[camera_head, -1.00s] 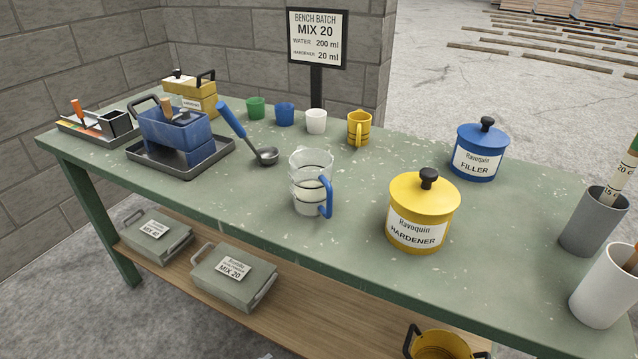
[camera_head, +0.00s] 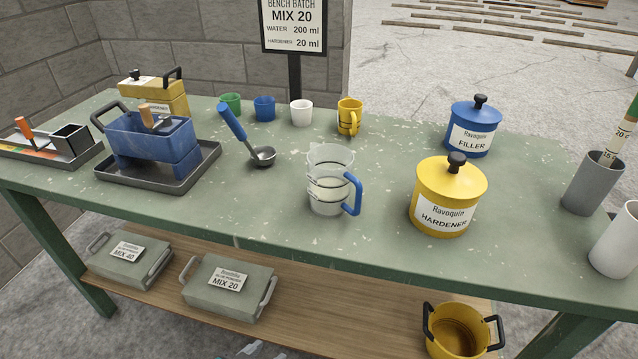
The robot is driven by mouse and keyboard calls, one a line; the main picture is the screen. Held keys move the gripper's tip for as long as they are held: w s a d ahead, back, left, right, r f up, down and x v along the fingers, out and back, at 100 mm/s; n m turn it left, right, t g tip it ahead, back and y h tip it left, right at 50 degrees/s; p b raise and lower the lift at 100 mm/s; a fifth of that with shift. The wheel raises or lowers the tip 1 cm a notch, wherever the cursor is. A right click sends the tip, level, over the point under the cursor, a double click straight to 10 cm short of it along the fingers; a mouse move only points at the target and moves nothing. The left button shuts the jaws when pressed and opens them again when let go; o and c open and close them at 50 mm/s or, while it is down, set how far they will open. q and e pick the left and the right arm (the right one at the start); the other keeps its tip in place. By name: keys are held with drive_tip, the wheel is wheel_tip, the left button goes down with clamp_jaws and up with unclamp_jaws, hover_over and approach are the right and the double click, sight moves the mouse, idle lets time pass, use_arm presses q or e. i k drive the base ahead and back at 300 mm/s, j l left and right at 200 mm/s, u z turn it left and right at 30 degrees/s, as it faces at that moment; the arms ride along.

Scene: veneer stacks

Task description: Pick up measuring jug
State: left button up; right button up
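The measuring jug (camera_head: 328,188) stands upright near the front middle of the green bench (camera_head: 262,213). It is clear, with dark bands around it and a blue handle (camera_head: 354,194) on its right side. It looks empty, though I cannot be sure. Neither of my grippers can be made out in the head view. A small pale shape at the bottom edge is too cut off to identify.
A yellow hardener pot (camera_head: 445,197) stands right of the jug. A ladle (camera_head: 247,138) lies to its left. Behind are a yellow mug (camera_head: 349,117) and a white cup (camera_head: 301,113). A blue box (camera_head: 152,140) sits on a dark tray (camera_head: 205,165) at left. Bench around the jug is clear.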

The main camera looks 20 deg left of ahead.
sight(330, 177)
drive_tip(key=j, duration=0.9)
drive_tip(key=k+j+z, duration=0.15)
drive_tip(key=j, duration=0.8)
drive_tip(key=i+j, duration=0.2)
drive_tip(key=i, duration=0.2)
